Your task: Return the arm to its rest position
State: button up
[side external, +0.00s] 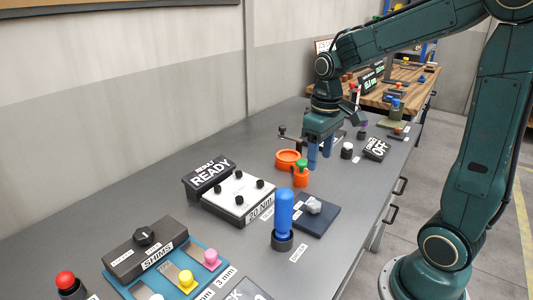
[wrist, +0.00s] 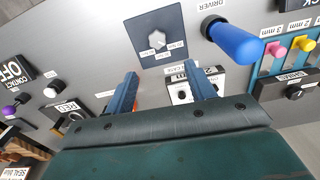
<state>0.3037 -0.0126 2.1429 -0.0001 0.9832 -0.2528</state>
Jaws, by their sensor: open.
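My gripper (side external: 319,157) hangs over the grey bench (side external: 150,206), its two blue fingers pointing down and apart. It is above and close to an orange piece with a green knob (side external: 301,173); I cannot tell from this view whether it touches anything. In the wrist view the gripper (wrist: 161,74) shows its two fingers spread, with no object held between them. My arm reaches in from the right and bends down over the bench.
A blue-handled driver (side external: 284,214) stands upright nearer the camera, next to a dark pad (side external: 318,222) with a grey lump. An orange dish (side external: 288,158) lies left of the fingers. A READY display (side external: 209,176) and SHIMS box (side external: 146,248) stand left. An OFF block (side external: 376,149) is right.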

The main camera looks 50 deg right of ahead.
jog(key=s+a+r+t, duration=0.5)
jog(key=s+a, duration=0.4)
jog(key=s, duration=0.3)
jog(key=shift+a+r+n, duration=0.15)
jog(key=shift+r+n, duration=0.15)
jog(key=shift+r, duration=0.15)
